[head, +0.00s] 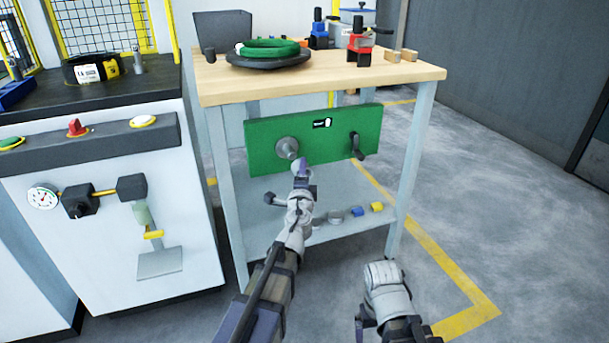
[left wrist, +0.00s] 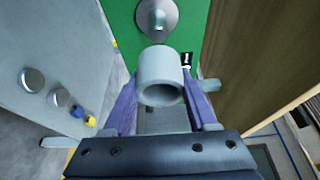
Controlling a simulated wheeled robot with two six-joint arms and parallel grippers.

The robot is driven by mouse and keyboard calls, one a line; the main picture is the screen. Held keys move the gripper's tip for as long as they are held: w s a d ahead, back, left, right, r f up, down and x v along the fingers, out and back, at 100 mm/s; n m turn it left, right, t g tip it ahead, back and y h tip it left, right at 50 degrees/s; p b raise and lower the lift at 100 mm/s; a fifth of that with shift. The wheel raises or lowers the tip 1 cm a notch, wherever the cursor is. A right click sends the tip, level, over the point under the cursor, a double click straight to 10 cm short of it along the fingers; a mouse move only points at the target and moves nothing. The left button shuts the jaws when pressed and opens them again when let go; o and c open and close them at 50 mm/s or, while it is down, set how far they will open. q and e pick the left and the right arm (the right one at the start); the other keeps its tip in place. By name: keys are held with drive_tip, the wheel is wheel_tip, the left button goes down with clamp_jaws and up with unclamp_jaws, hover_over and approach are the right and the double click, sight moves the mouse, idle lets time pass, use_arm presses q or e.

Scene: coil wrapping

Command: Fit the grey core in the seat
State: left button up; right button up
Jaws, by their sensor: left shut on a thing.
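The grey core (left wrist: 158,72) is a short hollow cylinder, held between the purple fingers of my left gripper (left wrist: 158,108) in the left wrist view. In the head view my left gripper (head: 302,170) is in front of the green panel, just below and right of the seat. The seat (head: 287,148) is a round grey disc with a raised centre on the panel's left half. It also shows beyond the core in the left wrist view (left wrist: 158,17). The core looks apart from the seat, but the gap is hard to judge. My right arm is low at the right; its fingers are unclear.
The green panel (head: 325,155) hangs below the wooden tabletop (head: 300,84) and carries a black handle (head: 357,147) at its right. A lower shelf (head: 335,190) holds several small parts. A green coil (head: 270,47) lies on top. The floor at right is clear.

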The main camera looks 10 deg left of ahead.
sight(290, 157)
use_arm(q)
drive_tip(key=shift+w+a, duration=0.65)
drive_tip(key=shift+w, duration=0.3)
drive_tip(key=shift+w+a, duration=0.65)
drive_tip(key=shift+w, duration=0.3)
drive_tip(key=shift+w+a, duration=0.65)
drive_tip(key=shift+w, duration=0.35)
drive_tip(key=shift+w+a, duration=0.7)
drive_tip(key=shift+w, duration=0.3)
drive_tip(key=shift+w+a, duration=0.65)
drive_tip(key=shift+w, duration=0.35)
drive_tip(key=o, duration=1.4)
drive_tip(key=shift+o, duration=0.2)
drive_tip(key=shift+v, duration=3.85)
drive_tip(key=shift+s, duration=0.2)
